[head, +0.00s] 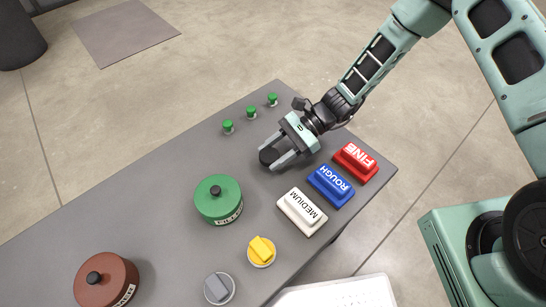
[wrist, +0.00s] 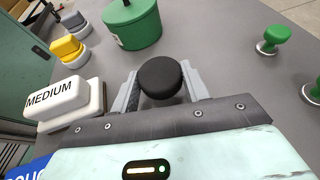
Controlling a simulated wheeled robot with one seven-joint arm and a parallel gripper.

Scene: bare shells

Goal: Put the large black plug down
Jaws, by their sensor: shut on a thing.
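The large black plug (head: 267,156) is a round black piece between the fingers of my gripper (head: 278,161). In the wrist view its round top (wrist: 161,77) shows between the two grey fingertips of my gripper (wrist: 161,88).
Near my gripper stand a green lidded pot (head: 218,200), three small green knobs (head: 251,112), and the FINE (head: 355,161), ROUGH (head: 331,186) and MEDIUM (head: 302,211) blocks. A yellow knob (head: 261,251), grey knob (head: 219,288) and brown pot (head: 106,281) stand further left. The table's upper left is clear.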

